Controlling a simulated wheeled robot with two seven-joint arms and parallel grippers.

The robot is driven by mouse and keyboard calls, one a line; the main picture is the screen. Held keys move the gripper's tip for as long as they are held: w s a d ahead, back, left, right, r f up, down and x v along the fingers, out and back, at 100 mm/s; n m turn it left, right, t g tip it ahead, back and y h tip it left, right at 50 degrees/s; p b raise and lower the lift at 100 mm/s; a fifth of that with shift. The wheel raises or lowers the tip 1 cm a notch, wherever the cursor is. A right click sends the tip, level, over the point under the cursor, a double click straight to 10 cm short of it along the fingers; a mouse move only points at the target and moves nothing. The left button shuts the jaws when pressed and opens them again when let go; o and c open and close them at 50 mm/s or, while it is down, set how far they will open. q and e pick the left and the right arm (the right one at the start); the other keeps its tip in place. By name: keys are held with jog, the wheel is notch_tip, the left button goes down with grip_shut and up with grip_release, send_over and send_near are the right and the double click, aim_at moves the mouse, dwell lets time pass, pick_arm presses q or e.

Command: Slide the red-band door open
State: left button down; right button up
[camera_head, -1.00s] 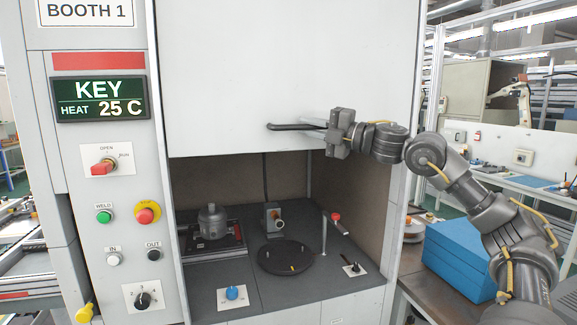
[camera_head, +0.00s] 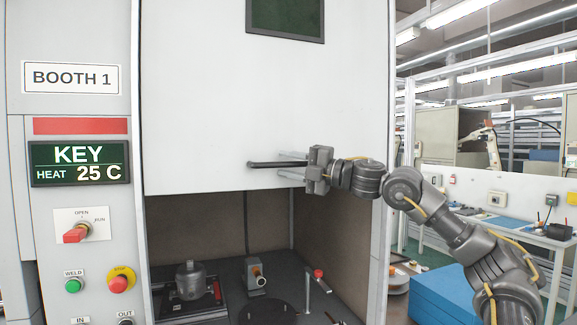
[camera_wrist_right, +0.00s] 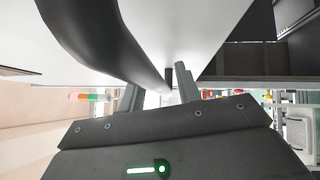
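The door is the large white panel (camera_head: 220,110) with a dark window (camera_head: 285,18) near its top. It is partly raised, with the booth opening showing below it. A dark bar handle (camera_head: 262,164) sticks out near its lower edge. My right gripper (camera_head: 290,164) reaches in from the right, its fingers apart, one above and one below the handle. A gap shows between fingers and bar. In the right wrist view, the handle (camera_wrist_right: 110,45) runs between the fingers (camera_wrist_right: 158,92); contact is hard to judge. The red band (camera_head: 80,126) is on the left panel. My left gripper is not in view.
The control panel has a KEY display (camera_head: 78,163), a red selector (camera_head: 76,234), a green button (camera_head: 72,286) and a red stop button (camera_head: 119,284). Inside the booth are a metal pot (camera_head: 189,281) and a round plate (camera_head: 267,314). Blue boxes (camera_head: 440,290) stand at the right.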

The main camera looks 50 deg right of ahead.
jog(key=shift+s+f+b, duration=0.2)
jog(key=shift+s+b, duration=0.15)
jog(key=shift+b, duration=0.15)
jog(key=b+v, duration=0.8)
jog(key=v, duration=0.2)
jog(key=shift+r, duration=0.2)
jog(key=shift+w+d, duration=0.1)
jog(key=shift+d, duration=0.05)
